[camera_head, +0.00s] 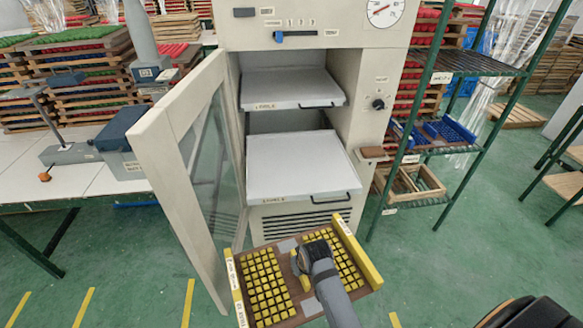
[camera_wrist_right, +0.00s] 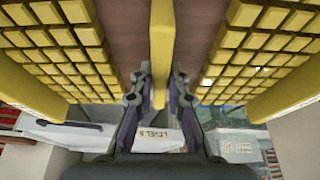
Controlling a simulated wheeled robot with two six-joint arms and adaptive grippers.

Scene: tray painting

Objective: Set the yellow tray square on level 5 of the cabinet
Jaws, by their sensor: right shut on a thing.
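The yellow tray (camera_head: 358,252) is a brown board with yellow side rails and two blocks of small yellow pieces. It is held in front of the open cabinet (camera_head: 235,30), turned a little against the cabinet front and apart from its shelves. My right gripper (camera_head: 305,262) is shut on the yellow bar at the tray's middle, which shows in the wrist view (camera_wrist_right: 161,60). The cabinet has an upper shelf (camera_head: 290,88) and a lower, pulled-out shelf (camera_head: 300,165). Both carry level labels, too small to read surely in the head view. My left gripper is not in view.
The cabinet door (camera_head: 165,150) stands open at the left, its lower edge close to the tray's left side. A green rack (camera_head: 425,100) stands close on the right. A white table (camera_head: 100,180) with instruments is at the left.

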